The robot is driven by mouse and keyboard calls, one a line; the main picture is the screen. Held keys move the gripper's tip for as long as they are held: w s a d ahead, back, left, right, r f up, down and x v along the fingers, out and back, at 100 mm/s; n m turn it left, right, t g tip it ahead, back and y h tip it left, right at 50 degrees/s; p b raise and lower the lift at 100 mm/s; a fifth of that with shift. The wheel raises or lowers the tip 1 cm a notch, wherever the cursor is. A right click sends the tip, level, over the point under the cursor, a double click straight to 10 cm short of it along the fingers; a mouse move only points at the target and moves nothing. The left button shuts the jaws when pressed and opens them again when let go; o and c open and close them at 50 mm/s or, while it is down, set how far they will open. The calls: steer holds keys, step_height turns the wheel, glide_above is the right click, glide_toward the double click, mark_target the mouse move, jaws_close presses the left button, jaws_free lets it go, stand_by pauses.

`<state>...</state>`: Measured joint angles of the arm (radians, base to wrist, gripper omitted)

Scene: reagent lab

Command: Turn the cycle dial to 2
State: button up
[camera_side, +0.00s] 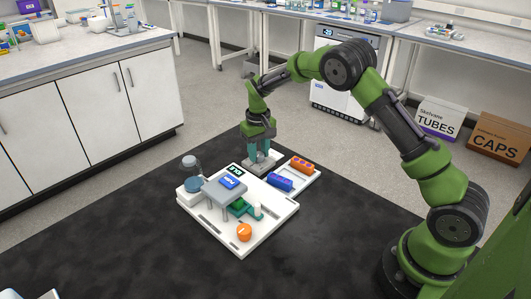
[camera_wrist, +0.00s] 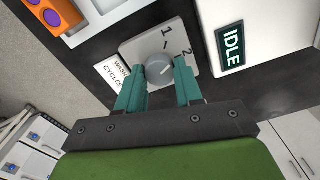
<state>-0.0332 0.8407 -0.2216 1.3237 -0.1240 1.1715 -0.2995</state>
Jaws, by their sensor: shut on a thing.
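The cycle dial (camera_wrist: 159,68) is a round grey knob on a light square plate (camera_wrist: 135,50).
A dark display (camera_wrist: 231,46) beside the dial reads "IDLE". An orange block (camera_side: 302,164) stands right of my gripper.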

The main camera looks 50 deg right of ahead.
mark_target(259, 154)
steer(key=m, duration=0.4)
steer(key=shift+m, duration=0.3)
stand_by(0.3)
steer(key=o, duration=1)
steer(key=shift+o, duration=0.2)
step_height(259, 154, up, 17)
